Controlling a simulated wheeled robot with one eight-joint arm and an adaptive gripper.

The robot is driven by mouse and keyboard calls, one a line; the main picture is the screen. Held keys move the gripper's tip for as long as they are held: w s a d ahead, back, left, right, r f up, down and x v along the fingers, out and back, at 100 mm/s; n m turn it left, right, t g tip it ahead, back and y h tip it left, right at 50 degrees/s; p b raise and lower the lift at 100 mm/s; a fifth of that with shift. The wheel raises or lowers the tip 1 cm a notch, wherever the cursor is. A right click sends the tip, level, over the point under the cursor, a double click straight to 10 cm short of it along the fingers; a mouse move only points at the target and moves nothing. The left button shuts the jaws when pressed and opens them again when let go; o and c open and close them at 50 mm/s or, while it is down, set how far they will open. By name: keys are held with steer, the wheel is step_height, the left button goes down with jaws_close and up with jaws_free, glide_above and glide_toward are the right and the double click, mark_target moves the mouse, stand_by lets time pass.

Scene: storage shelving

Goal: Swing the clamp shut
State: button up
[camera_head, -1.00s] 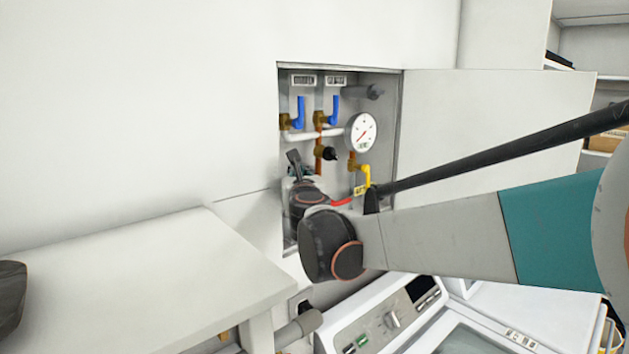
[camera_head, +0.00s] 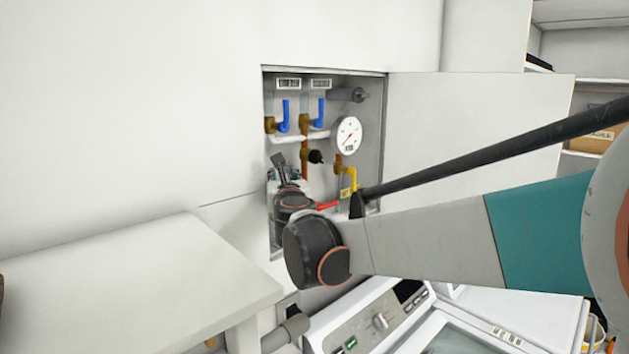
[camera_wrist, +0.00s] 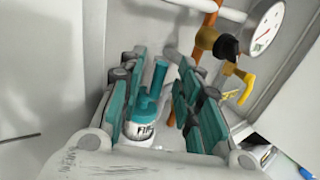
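In the wrist view, a white canister (camera_wrist: 140,135) with black lettering and a teal top stands between my fingers. A teal upright handle (camera_wrist: 160,75) rises from its top. I cannot tell for sure whether this handle is the clamp. My gripper (camera_wrist: 160,90) is open, with teal-padded fingers left and right of the handle and gaps visible on both sides. In the head view, my gripper (camera_head: 280,168) is inside the wall cabinet (camera_head: 375,120), low at its left side. My wrist and forearm hide the canister there.
The cabinet holds blue valve handles (camera_head: 285,112), a round gauge (camera_head: 347,135), a yellow valve handle (camera_head: 350,176) and a red handle (camera_head: 327,206). The cabinet door (camera_head: 470,135) is open to the right. A white table (camera_head: 130,285) and a washing machine (camera_head: 365,320) stand below.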

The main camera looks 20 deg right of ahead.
steer(key=s+a, duration=0.2)
steer(key=s, duration=0.9)
steer(key=shift+s, duration=0.2)
steer(key=shift+w+d+n+y+p, duration=0.35)
steer(key=shift+w+p, duration=0.4)
steer(key=shift+w, duration=1.6)
steer(key=shift+w+d+n+y+p, duration=0.1)
steer(key=shift+w+d+y+p, duration=0.55)
steer(key=shift+w, duration=1.7)
steer(key=shift+w+d+n+y+p, duration=0.2)
steer(key=shift+w+p, duration=0.7)
steer(key=shift+w, duration=1.45)
steer(key=shift+s+r, duration=0.1)
steer(key=shift+s, duration=0.05)
steer(key=shift+c, duration=1.4)
jaws_close()
